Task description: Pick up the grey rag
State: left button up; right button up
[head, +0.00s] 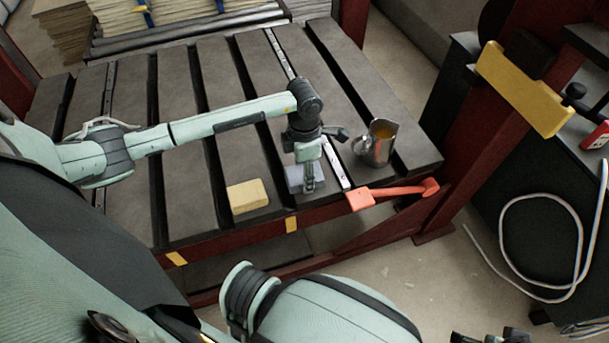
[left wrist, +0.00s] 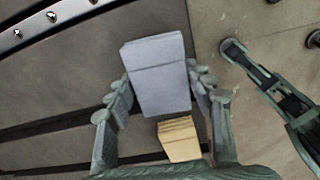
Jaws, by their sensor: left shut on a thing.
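The grey rag (head: 294,180) is a folded, block-like cloth at the front of the slatted table. My left gripper (head: 309,175) points down over it and is shut on it. In the left wrist view the grey rag (left wrist: 158,75) sits between the two fingers of my left gripper (left wrist: 160,92). I cannot tell clearly whether the rag is clear of the table. Part of my right gripper (head: 490,337) shows as dark pieces at the bottom edge; its jaws are mostly cut off.
A folded yellow cloth (head: 247,195) lies left of the grey rag, also in the left wrist view (left wrist: 180,140). A metal jug (head: 377,143) stands to the right. A red-orange handle (head: 392,193) sticks out at the table's front edge. Dark gaps separate the table slats (head: 185,130).

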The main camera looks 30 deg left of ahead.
aim_at(300, 174)
pick_arm(q)
jog(key=r, duration=0.2)
jog(key=s+r, duration=0.1)
jog(key=shift+a, duration=0.35)
jog(key=s+a+r, duration=0.5)
jog(key=s+r, duration=0.1)
jog(key=s, duration=0.3)
jog(key=shift+a+r, duration=0.1)
jog(key=o, duration=0.4)
jog(key=shift+c, duration=1.3)
